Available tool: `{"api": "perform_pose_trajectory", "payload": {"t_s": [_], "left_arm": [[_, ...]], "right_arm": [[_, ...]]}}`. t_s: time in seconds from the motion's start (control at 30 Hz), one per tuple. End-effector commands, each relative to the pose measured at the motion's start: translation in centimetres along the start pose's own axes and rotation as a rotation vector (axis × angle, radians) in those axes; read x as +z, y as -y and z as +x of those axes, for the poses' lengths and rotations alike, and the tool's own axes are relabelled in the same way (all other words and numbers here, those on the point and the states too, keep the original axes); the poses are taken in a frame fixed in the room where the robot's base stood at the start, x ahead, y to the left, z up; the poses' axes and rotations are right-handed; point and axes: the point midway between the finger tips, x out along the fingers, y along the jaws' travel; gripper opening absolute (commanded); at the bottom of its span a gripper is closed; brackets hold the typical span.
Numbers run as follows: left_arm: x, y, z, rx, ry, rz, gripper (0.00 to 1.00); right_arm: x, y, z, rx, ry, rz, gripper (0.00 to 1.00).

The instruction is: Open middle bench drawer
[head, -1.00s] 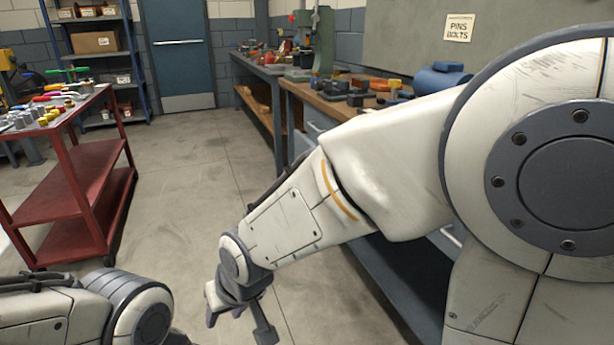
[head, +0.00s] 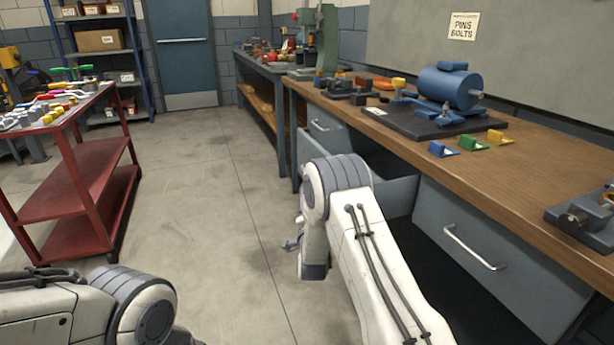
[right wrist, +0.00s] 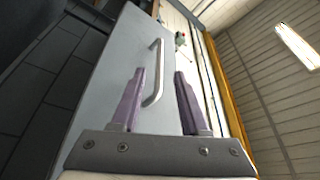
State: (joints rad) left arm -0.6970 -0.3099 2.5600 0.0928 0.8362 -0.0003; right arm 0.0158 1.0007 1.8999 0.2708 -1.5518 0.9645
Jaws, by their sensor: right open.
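The workbench (head: 545,165) runs along the right in the head view. Its middle drawer (head: 393,194) stands pulled out, with a grey side panel showing; my right arm covers much of it. In the right wrist view a grey drawer front (right wrist: 112,75) with a metal bar handle (right wrist: 157,75) lies ahead of my right gripper (right wrist: 160,80). The purple fingers are apart, with the handle showing between them and no clear grip on it. In the head view that gripper is mostly hidden behind my arm. My left gripper is out of view.
A near drawer (head: 475,247) and a far drawer (head: 327,127) look shut. A blue motor (head: 447,88) on a dark plate and small coloured blocks (head: 473,143) stand on the bench. A red cart (head: 75,165) is at left. The floor between is clear.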

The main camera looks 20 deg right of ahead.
Motion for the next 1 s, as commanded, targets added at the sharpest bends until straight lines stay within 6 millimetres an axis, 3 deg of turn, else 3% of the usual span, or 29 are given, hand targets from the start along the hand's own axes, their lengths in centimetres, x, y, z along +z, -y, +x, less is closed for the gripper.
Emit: {"api": "perform_pose_trajectory", "payload": {"t_s": [0.3, 0.5, 0.93, 0.97, 1.0], "left_arm": [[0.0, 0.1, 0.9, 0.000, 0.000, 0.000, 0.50], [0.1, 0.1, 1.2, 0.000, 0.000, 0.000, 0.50], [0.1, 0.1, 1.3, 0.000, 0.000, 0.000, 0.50], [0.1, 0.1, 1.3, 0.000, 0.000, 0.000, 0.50], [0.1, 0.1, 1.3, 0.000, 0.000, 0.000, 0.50]], "right_arm": [[0.1, 0.0, 5.8, -0.003, -0.001, -0.001, 0.45], [0.1, 0.0, 8.4, -0.001, 0.001, -0.002, 0.45], [0.1, 0.1, 9.5, 0.000, 0.003, -0.003, 0.45], [0.1, 0.1, 9.5, 0.000, 0.003, -0.003, 0.41], [0.1, 0.1, 9.5, 0.000, 0.003, -0.003, 0.26]]}}
